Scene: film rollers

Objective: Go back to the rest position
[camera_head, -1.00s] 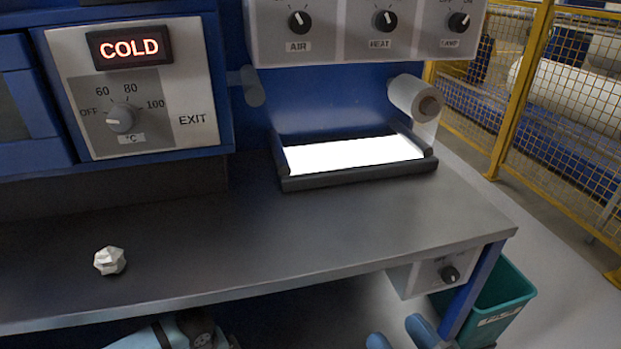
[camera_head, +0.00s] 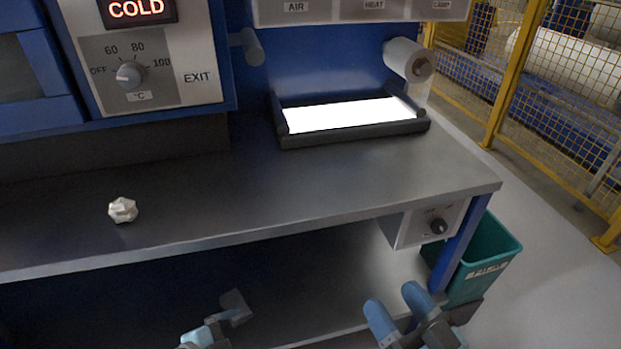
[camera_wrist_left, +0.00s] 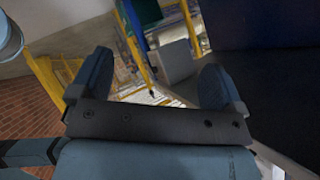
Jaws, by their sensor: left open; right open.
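My right gripper (camera_head: 394,299) is in the head view at the bottom, right of the middle. Its two blue fingers stand apart with nothing between them. It appears in front of the lower shelf, below the worktop edge. My left gripper (camera_head: 236,306) shows partly at the bottom, left of the right one, also below the worktop edge. In the left wrist view the left gripper (camera_wrist_left: 155,86) is open and empty, its two blue fingers wide apart.
A lit white panel in a dark frame (camera_head: 350,137) sits at the worktop's back right, below a white roll (camera_head: 408,60). A control box (camera_head: 428,224) hangs under the right front edge. A teal bin (camera_head: 487,258) stands on the floor beside it. Yellow fencing (camera_head: 510,85) is at right.

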